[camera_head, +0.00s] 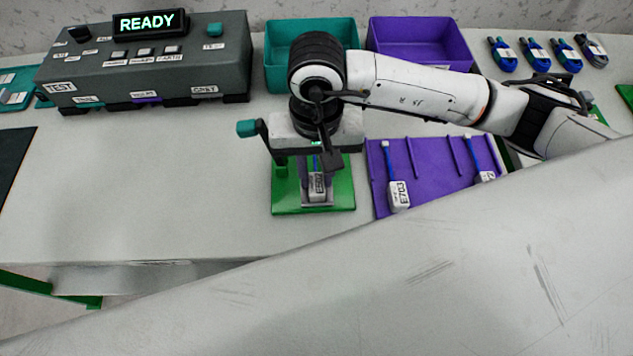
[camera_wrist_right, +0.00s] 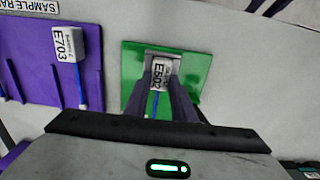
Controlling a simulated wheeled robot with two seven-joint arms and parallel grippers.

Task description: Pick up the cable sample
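A cable sample labelled E502 (camera_head: 317,186), with a pale block and blue cable, stands at a holder on a green plate (camera_head: 284,200). My right gripper (camera_head: 317,172) points down over it. In the right wrist view, the sample's block (camera_wrist_right: 159,73) shows between the purple fingers of my right gripper (camera_wrist_right: 162,88). The fingers flank the block closely; I cannot tell whether they press on it. The block's sides are partly hidden by the fingers. My left gripper is not in view.
A purple rack (camera_head: 432,190) right of the plate holds sample E703 (camera_head: 398,195) and another. A teal bin (camera_head: 278,75) and a purple bin (camera_head: 462,55) stand behind. The grey tester (camera_head: 150,70) reads READY. The table's left middle is clear.

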